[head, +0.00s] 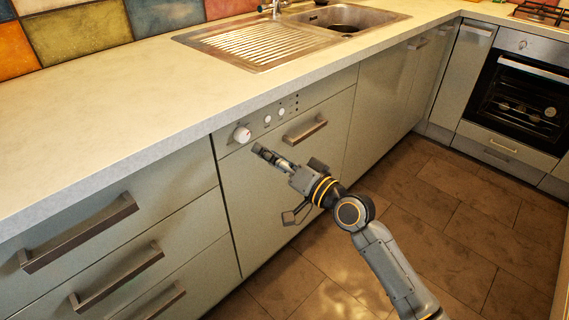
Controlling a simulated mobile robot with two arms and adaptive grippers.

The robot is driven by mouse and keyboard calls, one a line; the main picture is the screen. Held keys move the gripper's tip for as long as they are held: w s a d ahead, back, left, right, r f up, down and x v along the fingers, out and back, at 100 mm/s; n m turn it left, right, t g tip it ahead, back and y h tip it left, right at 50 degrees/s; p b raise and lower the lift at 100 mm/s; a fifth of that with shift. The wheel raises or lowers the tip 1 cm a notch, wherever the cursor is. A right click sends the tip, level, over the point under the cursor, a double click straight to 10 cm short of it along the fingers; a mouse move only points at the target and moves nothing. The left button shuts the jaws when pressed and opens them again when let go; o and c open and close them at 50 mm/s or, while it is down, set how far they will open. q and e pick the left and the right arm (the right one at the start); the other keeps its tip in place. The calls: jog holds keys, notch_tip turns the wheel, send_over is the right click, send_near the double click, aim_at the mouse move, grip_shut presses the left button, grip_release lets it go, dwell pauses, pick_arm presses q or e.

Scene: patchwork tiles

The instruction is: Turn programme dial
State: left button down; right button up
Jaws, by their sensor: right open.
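The programme dial (242,135) is a round white knob at the left end of the control panel (258,126) on the dishwasher front, just under the worktop. My right gripper (262,152) is open, with its fingers pointing up and left towards the panel. In the picture its tips are just below and to the right of the dial, and a small gap shows between them and the dial. The distance in depth is hard to tell. The dial is fully visible. My left gripper is not in view.
The dishwasher handle (305,129) is close to my right gripper. Drawers with bar handles (80,233) are at the left. The worktop (120,115) overhangs above. A sink (335,20) and an oven (520,95) are farther back. The tiled floor (440,215) is clear.

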jog(key=v, duration=0.5)
dwell(0.3)
